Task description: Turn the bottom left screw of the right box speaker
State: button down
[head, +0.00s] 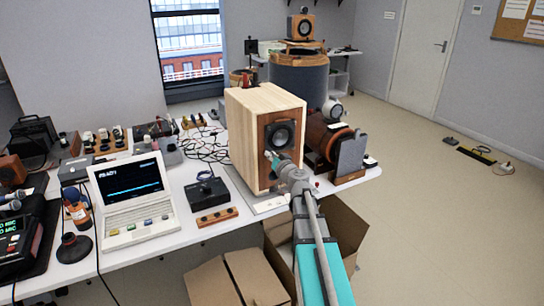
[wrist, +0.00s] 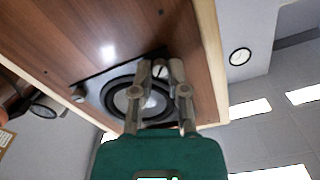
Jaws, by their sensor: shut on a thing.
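The box speaker (head: 250,130), pale wood with a brown front, stands upright on the table in the head view. Its brown front panel (wrist: 110,25) fills much of the wrist view, which looks upside down. The round driver (head: 282,133) sits in a black square frame and also shows in the wrist view (wrist: 122,100). My gripper (head: 272,158) is at the lower left corner of that frame. In the wrist view my gripper (wrist: 161,68) has its fingers either side of a silvery screw (wrist: 160,72), shut on it. Another screw (wrist: 78,95) shows at a different corner.
A brown cylindrical device (head: 325,138) stands close right of the speaker. A white laptop-like unit (head: 135,200), a small black device (head: 207,193) and cables (head: 205,148) lie to the left. The floor at right is mostly clear.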

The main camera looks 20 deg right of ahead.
jog(key=shift+s+a+f+m, duration=0.1)
jog(key=shift+f+m, duration=0.05)
jog(key=shift+m, duration=8.3)
jog(key=shift+f+m, duration=0.1)
jog(key=shift+m, duration=8.35)
jog(key=c, duration=0.6)
grip_release()
jog(key=shift+c, duration=0.2)
